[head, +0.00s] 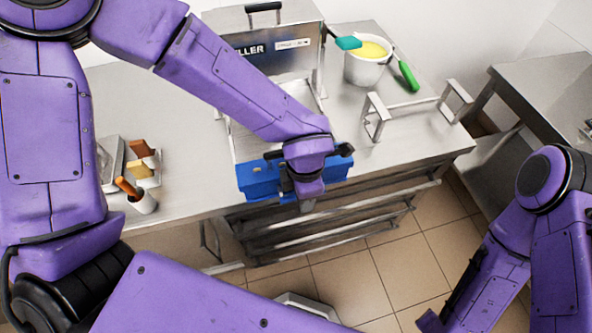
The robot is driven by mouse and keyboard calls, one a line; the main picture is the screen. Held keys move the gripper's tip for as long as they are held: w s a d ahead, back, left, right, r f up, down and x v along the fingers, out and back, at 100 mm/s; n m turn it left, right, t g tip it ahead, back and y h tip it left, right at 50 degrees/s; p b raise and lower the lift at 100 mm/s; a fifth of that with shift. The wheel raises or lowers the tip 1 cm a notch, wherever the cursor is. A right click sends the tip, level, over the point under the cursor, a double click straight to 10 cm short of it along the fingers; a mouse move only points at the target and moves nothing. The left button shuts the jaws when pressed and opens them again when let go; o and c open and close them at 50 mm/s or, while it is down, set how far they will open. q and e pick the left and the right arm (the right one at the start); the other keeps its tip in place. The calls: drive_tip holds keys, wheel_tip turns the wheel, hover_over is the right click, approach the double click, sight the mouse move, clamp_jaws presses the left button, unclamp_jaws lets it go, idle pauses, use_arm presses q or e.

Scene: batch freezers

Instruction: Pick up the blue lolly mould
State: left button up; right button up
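The blue lolly mould (257,183) is at the front of an open steel basin, by the front edge of the steel counter. My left gripper (290,190) is over the middle of the mould from above. The wrist hides the fingertips and the mould's centre, so I cannot tell whether the fingers are closed on it. I cannot tell whether the mould rests or is lifted. My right gripper (430,320) is low at the bottom right, away from the counter, with only a dark part of it showing.
The steel basin (244,142) has a raised lid (262,60) behind it. A metal rack (420,103) is to the right. A cup (144,203) with an orange-handled tool is left.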

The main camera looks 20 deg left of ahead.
use_arm(q)
drive_tip(key=shift+f, duration=0.35)
clamp_jaws()
drive_tip(key=shift+r, duration=0.1)
idle(1.1)
